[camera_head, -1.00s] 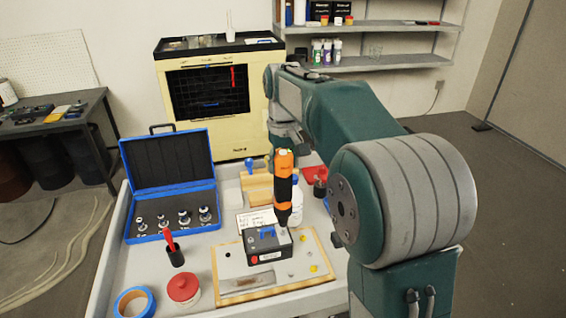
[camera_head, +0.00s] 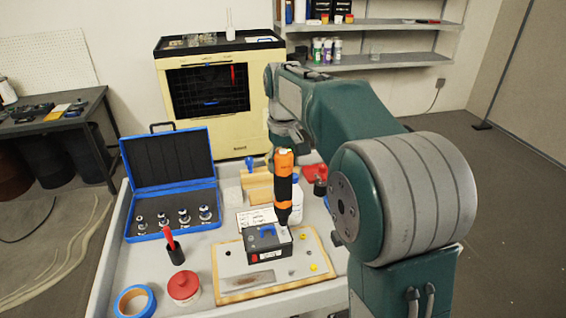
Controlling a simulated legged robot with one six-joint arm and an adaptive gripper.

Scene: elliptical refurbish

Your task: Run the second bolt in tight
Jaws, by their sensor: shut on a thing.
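My gripper (camera_head: 283,137) sits above the tray cart and is largely hidden by my arm and the tool. It is shut on an orange and black power driver (camera_head: 284,185), held upright with its tip pointing down. The tip meets the right back part of a dark box-shaped unit (camera_head: 265,244) with a blue part and a red mark. The unit sits on a wood-edged board (camera_head: 234,265). The bolt under the tip is too small to make out, and I cannot tell how deep it sits.
An open blue case (camera_head: 171,185) with several sockets stands at the left of the cart (camera_head: 110,262). A red-handled tool in a black holder (camera_head: 175,248), a red jar (camera_head: 184,287) and blue tape (camera_head: 134,301) stand in front. A white bottle (camera_head: 297,200) stands behind the driver.

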